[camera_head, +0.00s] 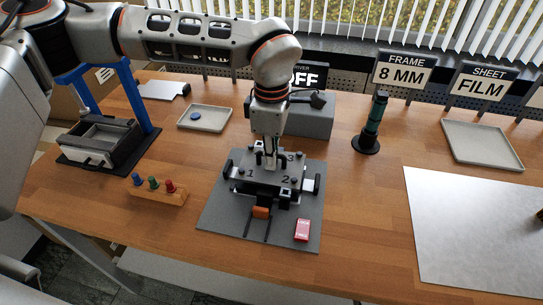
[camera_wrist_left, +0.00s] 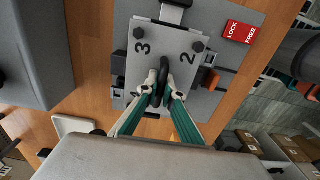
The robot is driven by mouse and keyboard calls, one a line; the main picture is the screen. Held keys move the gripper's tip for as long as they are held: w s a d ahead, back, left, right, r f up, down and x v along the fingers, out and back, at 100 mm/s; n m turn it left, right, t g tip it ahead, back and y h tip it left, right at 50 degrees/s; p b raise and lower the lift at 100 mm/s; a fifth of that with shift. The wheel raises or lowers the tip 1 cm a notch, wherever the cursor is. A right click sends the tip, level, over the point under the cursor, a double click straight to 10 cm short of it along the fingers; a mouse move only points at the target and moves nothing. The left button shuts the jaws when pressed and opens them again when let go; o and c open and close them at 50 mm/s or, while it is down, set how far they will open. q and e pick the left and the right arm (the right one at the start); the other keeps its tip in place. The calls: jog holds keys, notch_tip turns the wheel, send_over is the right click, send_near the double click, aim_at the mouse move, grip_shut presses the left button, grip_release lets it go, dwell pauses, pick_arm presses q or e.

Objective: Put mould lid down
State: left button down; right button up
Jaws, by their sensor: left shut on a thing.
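The mould lid (camera_head: 262,178) is a grey plate with numbers and dark corner bolts, at the centre of the head view. It also shows in the left wrist view (camera_wrist_left: 185,55), with 3 and 2 readable. My left gripper (camera_head: 270,162) points down at the middle of the lid. In the wrist view its fingertips (camera_wrist_left: 164,90) are shut on the black lid handle (camera_wrist_left: 163,68). The lid is over the mould on a grey base plate (camera_head: 222,222). I cannot tell if there is a gap beneath it. My right gripper is not in view.
A red LOCK/FREE block (camera_head: 302,230) and an orange part (camera_head: 261,212) are at the base plate's front. A wooden rack with coloured pegs (camera_head: 157,192) is to the left. A dark green post (camera_head: 373,123) stands back right, and a pale sheet (camera_head: 470,235) lies right.

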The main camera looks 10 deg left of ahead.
pick_arm(q)
jog(key=shift+f, duration=0.35)
jog(key=shift+f, duration=0.25)
jog(key=c, duration=2.2)
grip_release()
jog(key=shift+r, duration=0.1)
notch_tip(320, 180, up, 13)
jog(key=shift+r, duration=0.1)
